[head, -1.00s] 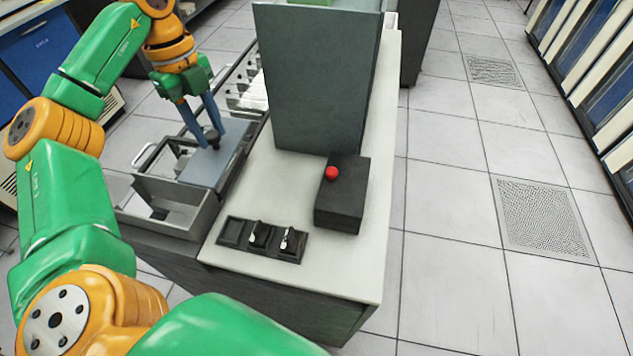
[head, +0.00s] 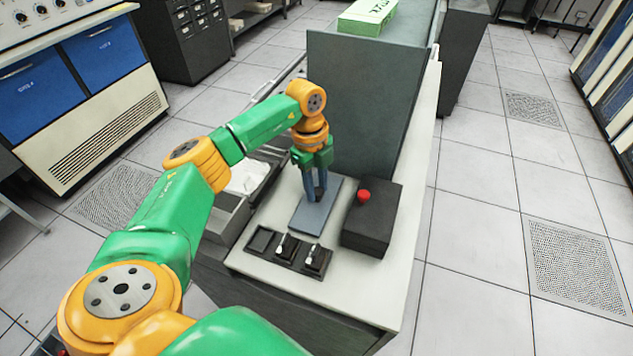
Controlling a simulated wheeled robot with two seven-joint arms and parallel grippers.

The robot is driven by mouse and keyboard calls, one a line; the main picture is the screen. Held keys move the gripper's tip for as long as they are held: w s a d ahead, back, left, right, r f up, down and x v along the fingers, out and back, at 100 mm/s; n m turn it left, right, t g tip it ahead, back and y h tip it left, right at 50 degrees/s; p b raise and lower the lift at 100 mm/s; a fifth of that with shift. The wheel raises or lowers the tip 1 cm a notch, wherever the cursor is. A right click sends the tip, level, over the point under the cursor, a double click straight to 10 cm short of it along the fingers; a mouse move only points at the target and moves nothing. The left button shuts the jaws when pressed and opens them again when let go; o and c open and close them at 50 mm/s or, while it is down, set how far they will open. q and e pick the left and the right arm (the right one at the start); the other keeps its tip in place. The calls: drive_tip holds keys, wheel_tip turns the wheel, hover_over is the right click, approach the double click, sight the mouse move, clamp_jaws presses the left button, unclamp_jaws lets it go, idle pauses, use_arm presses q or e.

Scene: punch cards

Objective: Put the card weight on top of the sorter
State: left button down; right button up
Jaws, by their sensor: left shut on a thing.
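The card weight (head: 312,216) is a flat blue-grey plate, its knob hidden between the fingers of my left gripper (head: 315,197). The gripper points down and is shut on the weight. The weight is over the pale top of the sorter (head: 412,200), between the tall grey panel, the switch strip and the black box. I cannot tell whether its underside touches the top. My right gripper is not in view.
A black box with a red button (head: 375,225) stands close to the weight's right. The switch strip (head: 288,252) is in front. The tall grey panel (head: 370,105) rises behind. A green and white box (head: 367,17) is at the back.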

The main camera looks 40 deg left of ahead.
use_arm(q)
drive_tip(key=shift+f, duration=0.15)
drive_tip(key=c, duration=0.5)
unclamp_jaws()
drive_tip(key=shift+c, duration=0.2)
drive_tip(key=shift+r, duration=0.4)
drive_tip(key=r+b, duration=0.1)
drive_tip(key=r, duration=0.1)
drive_tip(key=r+b, duration=0.1)
drive_tip(key=r, duration=0.3)
drive_tip(key=shift+w+a+b, duration=0.15)
drive_tip(key=shift+a+b, duration=0.25)
drive_tip(key=r, duration=0.1)
drive_tip(key=r+p, duration=0.1)
drive_tip(key=r, duration=0.3)
drive_tip(key=shift+a+r, duration=0.25)
drive_tip(key=shift+a, duration=0.05)
